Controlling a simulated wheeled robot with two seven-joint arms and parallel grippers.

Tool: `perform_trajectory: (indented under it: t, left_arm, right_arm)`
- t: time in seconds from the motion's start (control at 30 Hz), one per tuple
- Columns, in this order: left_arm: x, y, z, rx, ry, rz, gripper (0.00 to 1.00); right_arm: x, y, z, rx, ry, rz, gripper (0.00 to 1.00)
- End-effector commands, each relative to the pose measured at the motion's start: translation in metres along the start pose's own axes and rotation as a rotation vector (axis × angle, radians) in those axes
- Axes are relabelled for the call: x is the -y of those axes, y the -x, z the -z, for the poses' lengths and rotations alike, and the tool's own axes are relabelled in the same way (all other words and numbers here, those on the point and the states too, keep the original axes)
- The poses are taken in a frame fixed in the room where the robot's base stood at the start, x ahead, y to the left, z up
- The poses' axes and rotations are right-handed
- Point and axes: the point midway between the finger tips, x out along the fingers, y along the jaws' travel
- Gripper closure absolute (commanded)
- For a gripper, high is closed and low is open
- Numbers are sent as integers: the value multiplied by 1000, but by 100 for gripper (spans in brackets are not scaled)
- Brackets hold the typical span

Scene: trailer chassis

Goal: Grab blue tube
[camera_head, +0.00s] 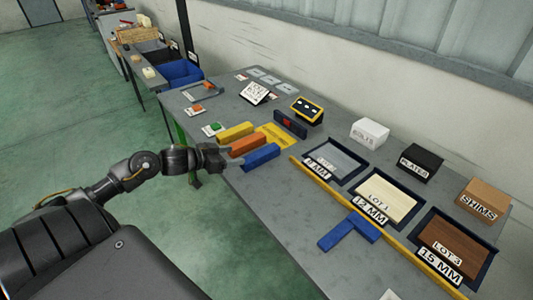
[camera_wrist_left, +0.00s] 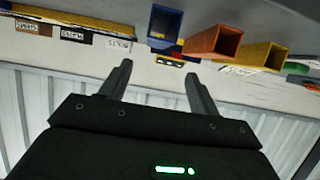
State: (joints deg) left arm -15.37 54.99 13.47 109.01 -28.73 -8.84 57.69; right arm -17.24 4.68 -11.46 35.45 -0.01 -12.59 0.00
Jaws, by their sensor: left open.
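The blue tube (camera_head: 261,157) lies on the grey table, nearest in a row with an orange tube (camera_head: 249,144) and a yellow tube (camera_head: 236,132). In the left wrist view, which is upside down, the blue tube (camera_wrist_left: 163,26) shows its open square end, beside the orange tube (camera_wrist_left: 212,42) and yellow tube (camera_wrist_left: 263,55). My left gripper (camera_head: 222,156) is at the table's left edge, close to the tube ends. Its two fingers (camera_wrist_left: 157,70) are apart with nothing between them, and the blue tube lies beyond them. My right gripper is not in view.
A blue L-shaped piece (camera_head: 349,230) lies near the front, beside a long yellow rail (camera_head: 372,223). Behind the rail stand dark trays (camera_head: 334,163) and labelled boxes (camera_head: 420,162). A yellow-black device (camera_head: 306,109) stands at the back. The table left of the L-shaped piece is clear.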

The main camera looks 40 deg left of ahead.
Motion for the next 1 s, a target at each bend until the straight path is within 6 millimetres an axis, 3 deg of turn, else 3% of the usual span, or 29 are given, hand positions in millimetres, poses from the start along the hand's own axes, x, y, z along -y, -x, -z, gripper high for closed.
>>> perform_trajectory:
  t: [0.17, 0.5, 0.77, 1.0]
  left_arm:
    - [-2, -12, 2, -2, -2, -7, 38]
    - [-3, -56, 2, -2, -2, -7, 38]
    - [-3, -62, 1, 0, -2, -5, 38]
    - [-4, -95, -1, -2, 1, -6, 38]
  right_arm:
    - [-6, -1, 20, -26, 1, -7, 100]
    - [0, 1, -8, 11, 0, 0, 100]
    - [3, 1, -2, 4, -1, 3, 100]
    - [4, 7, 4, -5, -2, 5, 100]
